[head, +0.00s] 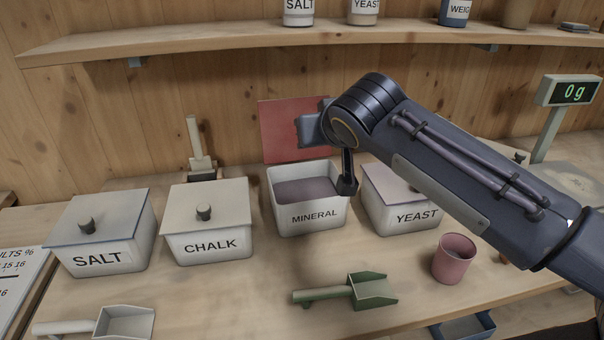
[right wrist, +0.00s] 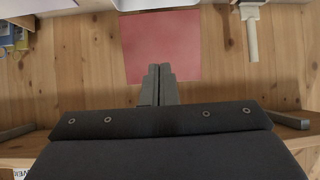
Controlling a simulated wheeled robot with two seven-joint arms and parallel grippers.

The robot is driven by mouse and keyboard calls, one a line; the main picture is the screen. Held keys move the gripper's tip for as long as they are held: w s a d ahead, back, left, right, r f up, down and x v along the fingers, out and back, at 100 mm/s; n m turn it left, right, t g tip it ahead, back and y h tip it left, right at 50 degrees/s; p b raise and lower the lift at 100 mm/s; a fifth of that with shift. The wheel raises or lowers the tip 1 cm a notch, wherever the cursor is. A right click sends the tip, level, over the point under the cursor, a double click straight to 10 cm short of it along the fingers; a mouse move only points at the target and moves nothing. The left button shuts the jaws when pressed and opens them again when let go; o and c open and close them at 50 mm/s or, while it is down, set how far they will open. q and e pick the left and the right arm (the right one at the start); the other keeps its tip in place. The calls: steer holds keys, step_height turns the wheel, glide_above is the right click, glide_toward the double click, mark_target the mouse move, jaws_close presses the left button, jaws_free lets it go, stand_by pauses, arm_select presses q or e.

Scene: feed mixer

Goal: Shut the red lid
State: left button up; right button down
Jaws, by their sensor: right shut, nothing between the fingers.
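The red lid (head: 287,130) stands open, upright behind the white MINERAL bin (head: 313,215), near the wooden wall. The bin's top is uncovered and shows grey-brown contents. In the right wrist view the lid (right wrist: 175,45) is a flat red square beyond the fingers. My right gripper (head: 347,188) points down over the right side of the MINERAL bin, in front of the lid; its shut, empty fingers also show in the right wrist view (right wrist: 160,72). My right wrist hides the lid's right edge in the head view. My left gripper is not in view.
Lidded SALT (head: 100,255) and CHALK (head: 205,245) bins stand left, and a lidded YEAST bin (head: 395,218) right. A shelf (head: 200,45) with jars runs above. A scale display (head: 568,91) stands right.

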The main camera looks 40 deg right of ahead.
steer(key=shift+s+a+b, duration=0.15)
steer(key=shift+s+a, duration=0.15)
steer(key=shift+s, duration=0.35)
steer(key=shift+s+a+b, duration=0.15)
steer(key=shift+s+a, duration=0.15)
steer(key=shift+s, duration=0.35)
steer(key=shift+s+a+r+b, duration=0.1)
steer(key=shift+s+a+b, duration=0.2)
steer(key=shift+s, duration=0.4)
steer(key=shift+s+a+b, duration=0.1)
steer(key=shift+s+a, duration=0.25)
steer(key=shift+s, duration=0.3)
steer(key=shift+s+a+r, duration=0.1)
steer(key=shift+s+a, duration=0.25)
steer(key=shift+s, duration=0.35)
steer(key=shift+s+a, duration=0.35)
steer(key=shift+s, duration=0.35)
steer(key=shift+s+a+b, duration=0.25)
steer(key=shift+s+a, duration=0.1)
steer(key=shift+s, duration=0.35)
steer(key=shift+s+a+b, duration=0.2)
steer(key=shift+s+a, duration=0.1)
steer(key=shift+s, duration=0.4)
